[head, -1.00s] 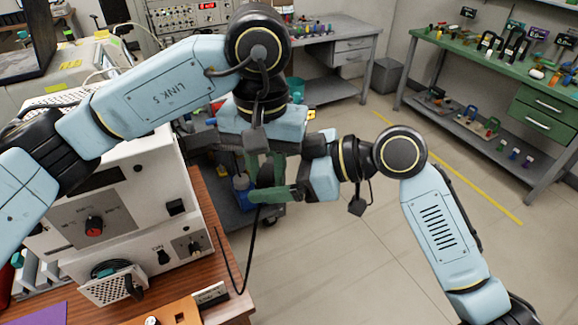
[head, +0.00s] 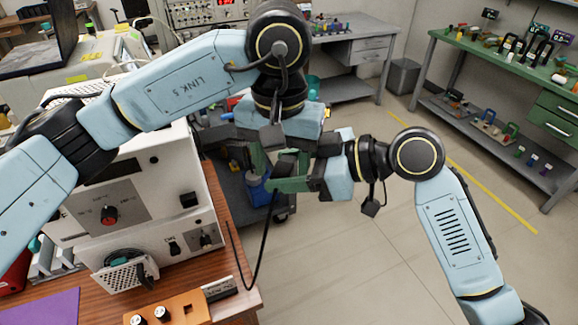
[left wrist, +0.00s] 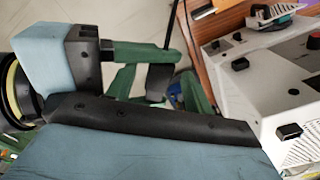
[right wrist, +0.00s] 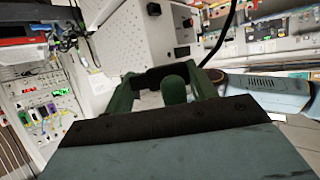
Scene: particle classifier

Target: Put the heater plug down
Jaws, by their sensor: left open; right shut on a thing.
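The black heater plug (head: 286,182) is between the green fingers of my right gripper (head: 282,187), which is shut on it in mid-air, beyond the bench's right edge. Its black cable (head: 264,237) hangs in a loop towards the bench. The plug also shows in the left wrist view (left wrist: 160,84), beside the green fingers. My left gripper (head: 279,162) points down just above and around the plug, its fingers apart.
A white instrument box (head: 160,190) with knobs stands on the brown wooden bench (head: 212,264). An orange block (head: 190,306) with white-topped parts sits at the bench front. A grey cart (head: 228,185) is behind the grippers.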

